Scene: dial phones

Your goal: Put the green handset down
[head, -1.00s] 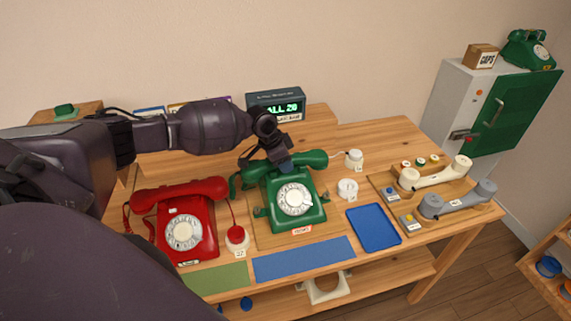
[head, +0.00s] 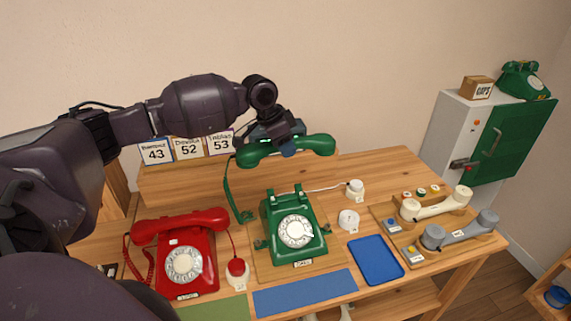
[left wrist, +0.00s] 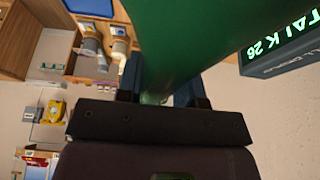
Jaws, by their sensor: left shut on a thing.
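The green handset (head: 318,146) is in the air above and behind the green dial phone (head: 294,230). My left gripper (head: 287,149) is shut on the middle of the handset, which lies roughly level across the head view. Its green cord (head: 230,195) hangs down at the left. The phone's cradle prongs (head: 284,192) are bare, with a clear gap below the handset. In the left wrist view the handset (left wrist: 190,35) fills the upper middle, between the fingers of my left gripper (left wrist: 160,92). My right gripper is not in view.
A red phone (head: 183,262) with its handset on stands to the left. A blue tray (head: 376,260) and a rack with cream (head: 436,204) and grey (head: 459,231) handsets are to the right. A lit display (left wrist: 285,40) is close to the handset in the wrist view.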

